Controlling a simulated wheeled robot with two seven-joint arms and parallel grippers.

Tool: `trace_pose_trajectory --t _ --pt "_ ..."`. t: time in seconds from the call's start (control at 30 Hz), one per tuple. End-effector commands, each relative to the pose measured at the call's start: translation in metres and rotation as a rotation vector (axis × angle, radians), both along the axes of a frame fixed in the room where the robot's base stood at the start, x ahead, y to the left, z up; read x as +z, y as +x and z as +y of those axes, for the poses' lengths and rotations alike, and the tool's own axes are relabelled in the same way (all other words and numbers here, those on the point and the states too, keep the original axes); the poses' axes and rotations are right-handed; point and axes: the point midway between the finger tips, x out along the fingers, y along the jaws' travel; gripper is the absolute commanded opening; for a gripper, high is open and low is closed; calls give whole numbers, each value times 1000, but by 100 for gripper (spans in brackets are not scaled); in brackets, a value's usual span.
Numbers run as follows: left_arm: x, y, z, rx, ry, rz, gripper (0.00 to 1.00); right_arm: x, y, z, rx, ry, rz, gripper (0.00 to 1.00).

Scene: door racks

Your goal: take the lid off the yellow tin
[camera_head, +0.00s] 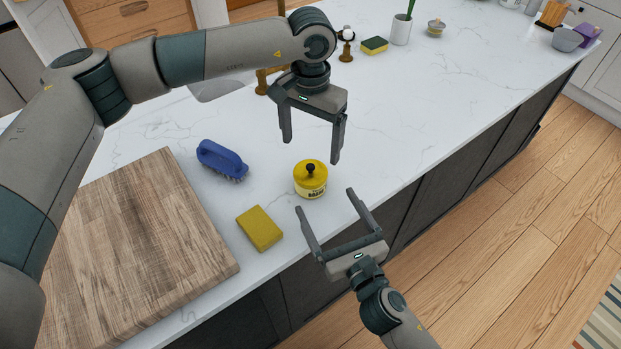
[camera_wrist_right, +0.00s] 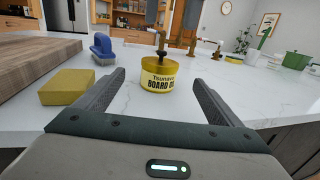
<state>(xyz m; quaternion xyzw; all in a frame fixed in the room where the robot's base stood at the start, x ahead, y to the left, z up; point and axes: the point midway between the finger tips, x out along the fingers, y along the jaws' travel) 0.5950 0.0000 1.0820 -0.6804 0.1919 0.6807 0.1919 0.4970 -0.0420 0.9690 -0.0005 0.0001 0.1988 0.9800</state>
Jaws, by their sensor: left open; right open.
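The yellow tin (camera_head: 310,188) stands upright on the white counter, with a printed label; it also shows in the right wrist view (camera_wrist_right: 158,82). Its yellow lid (camera_head: 311,171) sits on top and has a dark round knob (camera_head: 310,167). My left gripper (camera_head: 309,152) is open and empty, pointing down above and behind the tin, apart from it. My right gripper (camera_head: 324,200) is open and empty at the counter's front edge. Its fingers point toward the tin, which appears between and beyond them in the right wrist view.
A yellow sponge (camera_head: 260,228), a blue brush (camera_head: 221,160) and a wooden board (camera_head: 130,240) lie left of the tin. A green-yellow sponge (camera_head: 374,45), white cup (camera_head: 401,30) and small jar (camera_head: 436,27) stand farther back. The counter right of the tin is clear.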

Motion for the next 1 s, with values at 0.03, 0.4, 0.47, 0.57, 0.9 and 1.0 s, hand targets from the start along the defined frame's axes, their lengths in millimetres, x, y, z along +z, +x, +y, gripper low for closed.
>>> trace_pose_trajectory --t 0.03,0.4,0.47,0.57,0.9,1.0 --pt "0 0 0 0 0 0 84 1 9 4 -1 3 -1 88" --pt "0 0 0 0 0 0 84 1 65 27 -1 3 -1 88" --pt "0 0 0 0 0 0 84 0 73 31 -1 2 0 88" --pt "0 0 0 0 0 0 84 0 85 36 -1 1 0 88" --pt "0 0 0 0 0 0 84 0 103 43 -1 1 0 88" --pt "0 0 0 0 0 0 84 0 104 44 0 1 1 88"
